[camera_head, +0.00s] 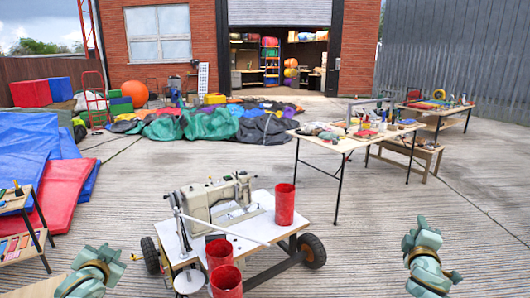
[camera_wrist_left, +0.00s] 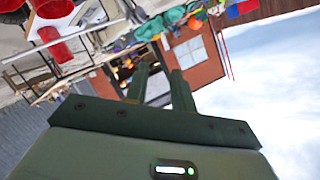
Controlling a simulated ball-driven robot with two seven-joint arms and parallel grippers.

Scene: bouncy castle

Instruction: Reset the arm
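My left gripper (camera_head: 97,264) is at the lower left of the head view, in front of the sewing-machine cart and to its left. In the left wrist view its two dark fingers (camera_wrist_left: 160,70) stand apart with nothing between them, so it is open and empty. My right gripper (camera_head: 427,250) is at the lower right of the head view, over bare concrete and clear of the cart. Its fingers cannot be made out, so its opening cannot be told. No object shows in it.
A wheeled cart (camera_head: 257,228) carries a sewing machine (camera_head: 207,203) and red cylindrical containers (camera_head: 284,204) between my arms. A small shelf (camera_head: 18,207) stands at the left edge. A worktable (camera_head: 337,144) with tools is behind right. Concrete around my right gripper is clear.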

